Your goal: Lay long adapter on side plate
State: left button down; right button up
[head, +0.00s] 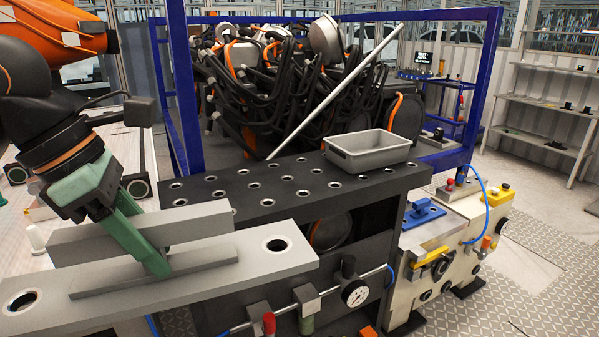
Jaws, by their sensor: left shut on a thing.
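The long adapter (200,224) is a light grey bar, lying level over the left part of the side plate. The side plate (270,266) is a flat grey plate with a round ringed hole near each end, at the front left. My left gripper (150,247) has green fingers shut on the adapter near its middle, with one finger in front of the bar. A darker, thin strip lies along the plate in front of the bar; I cannot tell if it is a shadow or a part. Whether the bar touches the plate is unclear. My right gripper is out of view.
A black perforated bench (300,185) stands behind and right, with a grey tray (368,151) on it. A long silver rod (335,92) slants up behind the bench, near many black hoses. A gauge (355,293) and valves line the bench front.

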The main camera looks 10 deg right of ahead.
aim_at(251, 186)
jog(key=i, duration=1.25)
